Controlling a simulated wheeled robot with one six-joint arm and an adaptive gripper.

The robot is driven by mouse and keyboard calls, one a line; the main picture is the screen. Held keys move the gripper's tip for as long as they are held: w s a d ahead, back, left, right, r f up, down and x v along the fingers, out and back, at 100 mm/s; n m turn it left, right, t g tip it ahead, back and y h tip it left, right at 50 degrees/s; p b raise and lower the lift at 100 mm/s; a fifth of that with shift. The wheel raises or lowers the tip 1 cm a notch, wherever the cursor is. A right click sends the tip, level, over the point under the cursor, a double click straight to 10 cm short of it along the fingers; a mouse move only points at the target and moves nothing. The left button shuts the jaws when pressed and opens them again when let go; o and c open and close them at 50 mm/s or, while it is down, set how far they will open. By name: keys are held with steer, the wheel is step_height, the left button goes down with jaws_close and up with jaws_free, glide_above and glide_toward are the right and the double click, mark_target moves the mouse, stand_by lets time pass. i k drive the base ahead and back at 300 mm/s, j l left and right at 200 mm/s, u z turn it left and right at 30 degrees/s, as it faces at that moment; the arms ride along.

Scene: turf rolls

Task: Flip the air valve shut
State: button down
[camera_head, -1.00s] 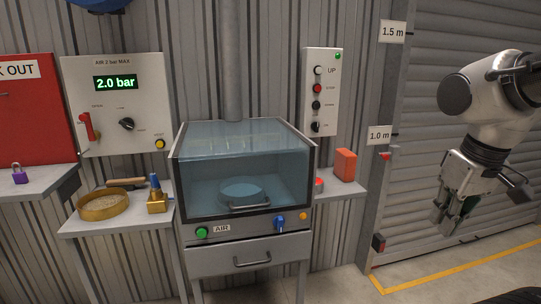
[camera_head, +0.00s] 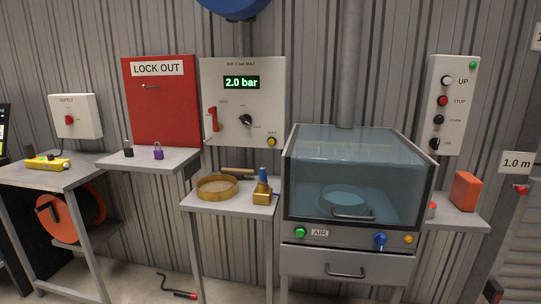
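The air panel (camera_head: 270,90) hangs on the wall with a green 2.0 bar readout (camera_head: 241,83). A red lever (camera_head: 213,119) is on its left side, with the handle roughly upright. A black knob (camera_head: 246,120) and a yellow button (camera_head: 271,141) are also on the panel. A glass-fronted cabinet (camera_head: 300,262) has an AIR label (camera_head: 320,233), a green button (camera_head: 300,233) and a blue knob (camera_head: 380,240) with its grip about upright. Which control is the air valve, and whether it is open, I cannot tell from the small markings. My gripper is not in view now.
A small shelf (camera_head: 215,206) below the panel holds a brass ring (camera_head: 217,189) and a blue-topped brass piece (camera_head: 262,190). A red LOCK OUT board (camera_head: 160,115) and a shelf with padlocks (camera_head: 158,152) are at left. A red-handled tool (camera_head: 182,294) lies on the floor.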

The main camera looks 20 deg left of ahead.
mark_target(212, 110)
steer(key=u, duration=1.4)
